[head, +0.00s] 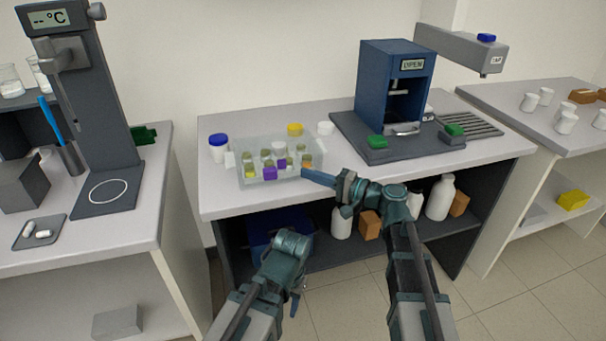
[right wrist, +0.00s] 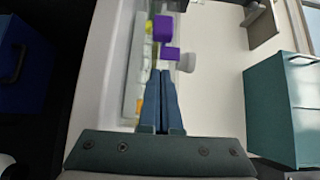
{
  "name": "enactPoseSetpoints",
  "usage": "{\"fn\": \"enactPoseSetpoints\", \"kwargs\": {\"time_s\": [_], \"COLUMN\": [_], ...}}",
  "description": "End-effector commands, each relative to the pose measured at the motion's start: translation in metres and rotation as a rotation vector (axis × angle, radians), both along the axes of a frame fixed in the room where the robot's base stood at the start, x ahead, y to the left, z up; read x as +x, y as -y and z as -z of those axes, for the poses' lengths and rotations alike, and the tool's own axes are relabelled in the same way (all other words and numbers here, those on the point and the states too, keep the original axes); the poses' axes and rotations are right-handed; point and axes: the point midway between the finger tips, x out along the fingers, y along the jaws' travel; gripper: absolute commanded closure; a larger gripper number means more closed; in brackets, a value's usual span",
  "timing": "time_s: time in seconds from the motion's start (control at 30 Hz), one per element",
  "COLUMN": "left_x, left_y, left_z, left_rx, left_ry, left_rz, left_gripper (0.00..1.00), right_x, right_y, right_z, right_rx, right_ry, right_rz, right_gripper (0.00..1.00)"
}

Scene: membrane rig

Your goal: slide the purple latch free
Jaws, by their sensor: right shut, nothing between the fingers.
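A clear box (head: 243,175) holding several small vials stands on the middle bench. Two purple pieces show on it: a front one (head: 270,174) and one further right (head: 282,163); I cannot tell which is the latch. In the right wrist view a larger purple block (right wrist: 162,28) and a smaller one (right wrist: 171,54) lie beyond my fingertips. My right gripper (head: 305,172) is shut and empty at the box's right end, close to an orange piece (head: 308,165); its closed fingers also show in the right wrist view (right wrist: 160,73).
A blue machine (head: 383,75) with an "OPEN" display stands on a dark base with green blocks, right of the box. A blue-capped jar (head: 218,148) is left of it; a yellow lid (head: 295,129) and white cup (head: 325,128) are behind. The bench front is clear.

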Motion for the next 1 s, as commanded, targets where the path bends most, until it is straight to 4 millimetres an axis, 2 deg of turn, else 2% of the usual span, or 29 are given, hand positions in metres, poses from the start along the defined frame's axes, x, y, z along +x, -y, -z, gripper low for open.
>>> {"fn": "enactPoseSetpoints", "kwargs": {"time_s": [0.3,0.43,0.63,1.0], "left_x": [0.0,0.0,0.0,0.0], "left_y": [0.0,0.0,0.0,0.0], "left_z": [0.0,0.0,0.0,0.0], "left_rx": [0.0,0.0,0.0,0.0], "left_ry": [0.0,0.0,0.0,0.0], "left_rz": [0.0,0.0,0.0,0.0], "left_gripper": [0.5,0.5,0.5,0.5], "right_x": [-0.024,-0.031,-0.036,-0.036], "right_y": [0.046,0.061,0.07,0.07], "right_z": [0.0,0.0,0.0,0.0], "right_rx": [0.0,0.0,0.0,0.0], "right_ry": [0.0,0.0,0.0,0.0], "right_rz": [0.003,0.002,0.0,-0.001], "right_gripper": [1.0,1.0,1.0,1.0]}}
